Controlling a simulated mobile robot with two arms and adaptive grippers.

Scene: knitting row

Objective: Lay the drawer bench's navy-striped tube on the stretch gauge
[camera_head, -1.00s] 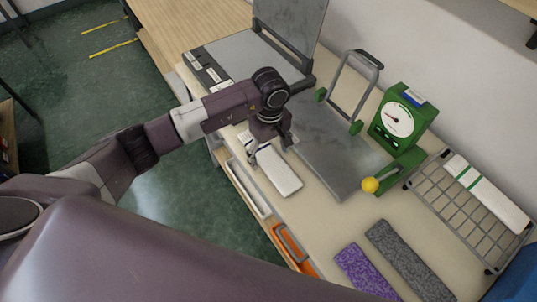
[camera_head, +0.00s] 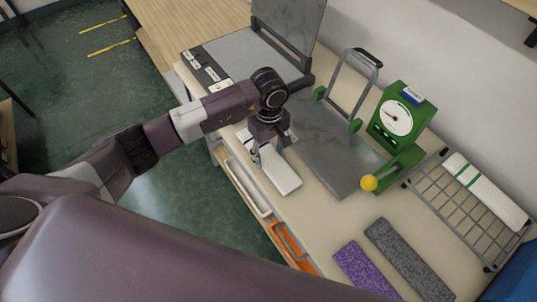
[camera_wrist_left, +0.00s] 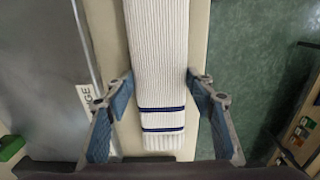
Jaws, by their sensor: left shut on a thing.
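The white ribbed navy-striped tube (camera_head: 283,174) lies on the bench top, along the front side of the grey plate. In the left wrist view the tube (camera_wrist_left: 157,60) shows two navy stripes near its cuff end. My left gripper (camera_wrist_left: 160,95) is shut on it near the striped end, with one blue-padded finger on each side. In the head view my left gripper (camera_head: 266,150) points down over the tube's far end. The stretch gauge has a green dial housing (camera_head: 397,116) and a grey plate (camera_head: 338,165). The plate is bare. My right gripper is not in view.
A wire rack (camera_head: 455,205) at the right holds a white tube with green stripes (camera_head: 485,190). Purple (camera_head: 362,270) and grey (camera_head: 408,258) knitted pieces lie at the front. A yellow knob (camera_head: 369,183) sticks out by the plate. An orange drawer (camera_head: 290,243) stands open below.

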